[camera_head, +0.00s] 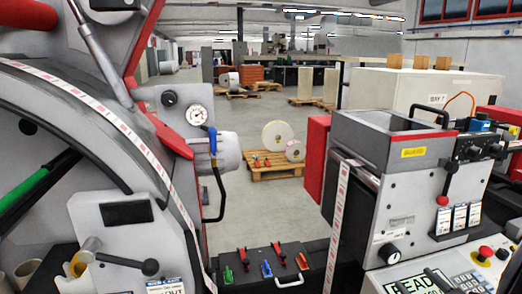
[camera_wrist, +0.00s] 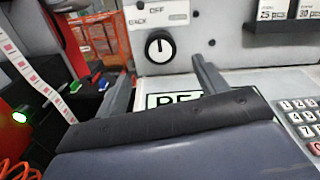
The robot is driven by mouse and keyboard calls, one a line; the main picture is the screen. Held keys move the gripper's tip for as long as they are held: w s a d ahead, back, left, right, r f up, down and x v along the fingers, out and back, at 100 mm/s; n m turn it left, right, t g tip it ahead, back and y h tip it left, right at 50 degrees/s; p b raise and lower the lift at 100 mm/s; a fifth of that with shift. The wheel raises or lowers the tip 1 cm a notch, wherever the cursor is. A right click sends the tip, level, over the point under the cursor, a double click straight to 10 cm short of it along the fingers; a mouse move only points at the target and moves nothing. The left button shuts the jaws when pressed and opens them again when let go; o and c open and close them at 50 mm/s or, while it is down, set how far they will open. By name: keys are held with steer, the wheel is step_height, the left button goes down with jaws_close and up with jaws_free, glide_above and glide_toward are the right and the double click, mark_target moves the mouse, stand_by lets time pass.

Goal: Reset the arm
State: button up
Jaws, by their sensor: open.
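My gripper (camera_wrist: 161,65) shows in the wrist view with its two dark fingers spread wide apart and nothing between them. It is in front of the grey machine panel, with a black dial (camera_wrist: 160,46) beyond the fingertips. A display with large dark letters (camera_wrist: 160,100) lies below and behind the fingers, partly hidden by my gripper's body. In the head view the display reads "READ" (camera_head: 408,285), and dark parts cover its right end; I cannot tell for sure that they are my gripper.
A keypad (camera_wrist: 302,118) is at the right in the wrist view. A printed label strip (camera_wrist: 32,70) runs down at the left. The aisle floor is open.

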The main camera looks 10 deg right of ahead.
mark_target(394, 258)
steer(key=w, duration=0.3)
steer(key=w+p, duration=0.1)
steer(key=w, duration=0.5)
steer(key=shift+w+a+r+p, duration=0.1)
steer(key=shift+a+p, duration=0.3)
steer(key=shift+w, duration=0.2)
steer(key=shift+s+n, duration=0.15)
steer(key=shift+n, duration=0.85)
steer(key=n+p, duration=0.1)
steer(key=n, duration=0.4)
steer(key=shift+n, duration=0.4)
steer(key=s+b, duration=0.1)
steer(key=s, duration=0.2)
steer(key=s+b, duration=0.1)
steer(key=s, duration=0.3)
steer(key=s+d+b, duration=0.1)
steer(key=s, duration=0.2)
steer(key=shift+s+f, duration=0.2)
steer(key=shift+s, duration=0.2)
steer(key=shift+s+a+r+n+g+y, duration=0.15)
steer(key=shift+a+n+y, duration=0.1)
steer(key=shift+a, duration=0.25)
steer(key=shift+s+a+r+n+g+y, duration=0.15)
steer(key=shift+a+n, duration=0.1)
steer(key=shift+a, duration=0.2)
steer(key=shift+s+a, duration=0.25)
steer(key=shift+w+f, duration=0.1)
steer(key=shift+f, duration=0.05)
